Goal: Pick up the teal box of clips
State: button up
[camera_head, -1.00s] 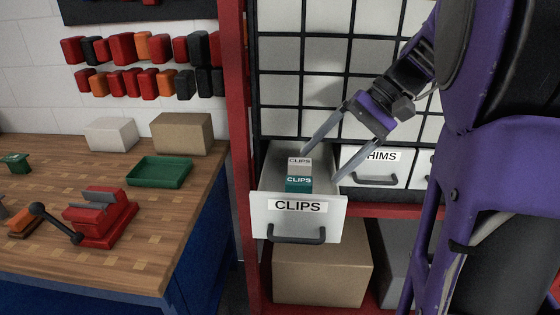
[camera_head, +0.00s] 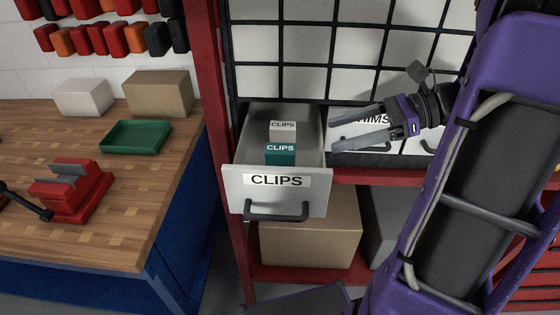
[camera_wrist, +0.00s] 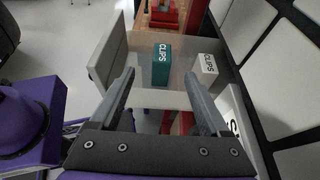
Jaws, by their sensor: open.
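The teal box of clips (camera_head: 280,154) stands in the open drawer labelled CLIPS (camera_head: 231,181), close behind its front panel. A white-grey box of clips (camera_head: 283,131) stands behind it in the same drawer. My gripper (camera_head: 330,132) is open and empty, at the drawer's right side and apart from the teal box. In the wrist view the teal box (camera_wrist: 161,65) lies beyond the fingertips, between their lines, and the white box (camera_wrist: 206,68) is to its right.
The SHIMS drawer (camera_head: 395,148) is right of the open drawer, partly hidden by my gripper. A red shelf post (camera_head: 208,80) stands left of it. A cardboard box (camera_head: 310,230) sits below. The workbench with a green tray (camera_head: 137,136) and red vise (camera_head: 72,193) is at left.

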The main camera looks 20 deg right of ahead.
aim_at(285, 148)
jog(key=x, duration=0.8)
jog(key=shift+d+b, duration=0.1)
jog(key=shift+b, duration=0.2)
jog(key=x, duration=0.5)
jog(key=shift+w+f+b, duration=0.2)
jog(key=shift+f+b, duration=0.05)
jog(key=shift+b, duration=0.1)
jog(key=shift+d, duration=0.1)
grip_shut()
